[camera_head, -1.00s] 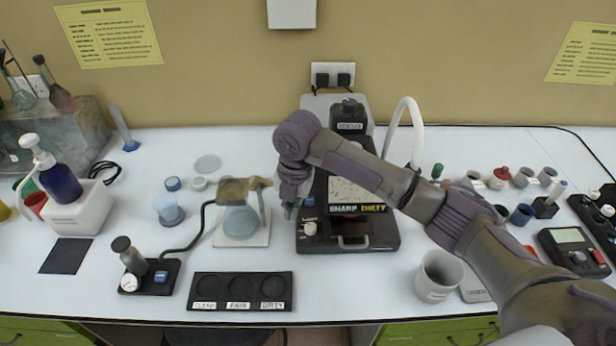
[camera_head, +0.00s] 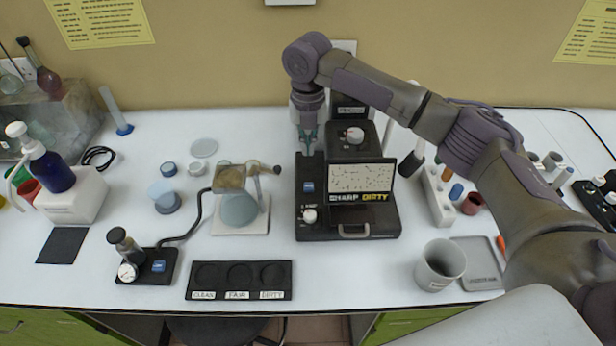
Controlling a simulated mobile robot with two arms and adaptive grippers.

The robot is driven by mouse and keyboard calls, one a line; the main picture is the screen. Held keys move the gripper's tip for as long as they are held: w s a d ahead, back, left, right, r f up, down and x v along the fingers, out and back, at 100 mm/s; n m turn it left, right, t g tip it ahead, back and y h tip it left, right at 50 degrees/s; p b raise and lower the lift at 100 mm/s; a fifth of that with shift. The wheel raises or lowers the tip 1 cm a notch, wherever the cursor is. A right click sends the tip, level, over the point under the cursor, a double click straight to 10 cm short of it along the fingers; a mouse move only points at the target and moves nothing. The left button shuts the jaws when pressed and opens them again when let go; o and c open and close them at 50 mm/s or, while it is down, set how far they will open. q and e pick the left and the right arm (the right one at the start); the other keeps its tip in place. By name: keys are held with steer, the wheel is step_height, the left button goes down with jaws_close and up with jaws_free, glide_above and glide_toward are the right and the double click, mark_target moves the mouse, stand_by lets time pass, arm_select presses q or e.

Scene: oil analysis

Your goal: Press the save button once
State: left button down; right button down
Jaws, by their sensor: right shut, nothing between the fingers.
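A black analysis instrument (camera_head: 388,222) stands at the middle of the bench, with a lit screen (camera_head: 360,178) and "SHARP" and "DIRTY" marked below it. On its left strip is a small blue button (camera_head: 308,187) with a light mark too small to read; it may be the save button. A white knob (camera_head: 309,216) sits in front of it. My right gripper (camera_head: 308,146) points down, shut and empty, over the strip's back end, behind the blue button and apart from it. My left gripper is not in view.
A flask stand (camera_head: 240,228) is left of the instrument. A black tray (camera_head: 283,292) with labelled wells lies in front. A gauge unit with another blue button (camera_head: 158,266) is front left. A grey cup (camera_head: 440,266) stands front right.

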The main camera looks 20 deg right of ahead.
mark_target(308, 186)
step_height(308, 186, down, 12)
steer(key=p, duration=0.3)
steer(key=shift+r+p, duration=0.25)
steer(key=shift+p, duration=0.05)
steer(key=shift+f, duration=0.3)
